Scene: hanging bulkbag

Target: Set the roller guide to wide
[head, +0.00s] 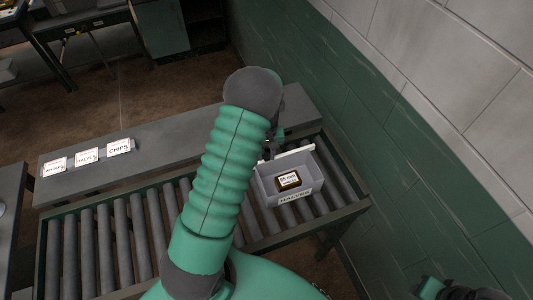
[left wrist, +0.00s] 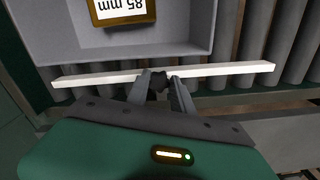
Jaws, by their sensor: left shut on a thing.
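The roller guide shows as a white bar (head: 297,153) lying across the rollers along the far side of a grey bin; it also spans the left wrist view (left wrist: 225,71). My left gripper (left wrist: 160,84) is shut on a small dark knob (left wrist: 158,79) at the middle of the bar. In the head view my left gripper (head: 269,149) is mostly hidden behind my own green arm. My right gripper (head: 455,291) shows only in part at the bottom right, away from the conveyor. I see no marks for the guide's settings.
Several cards (head: 87,156) stand on the grey shelf behind. A green and white wall (head: 400,160) is close on the right.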

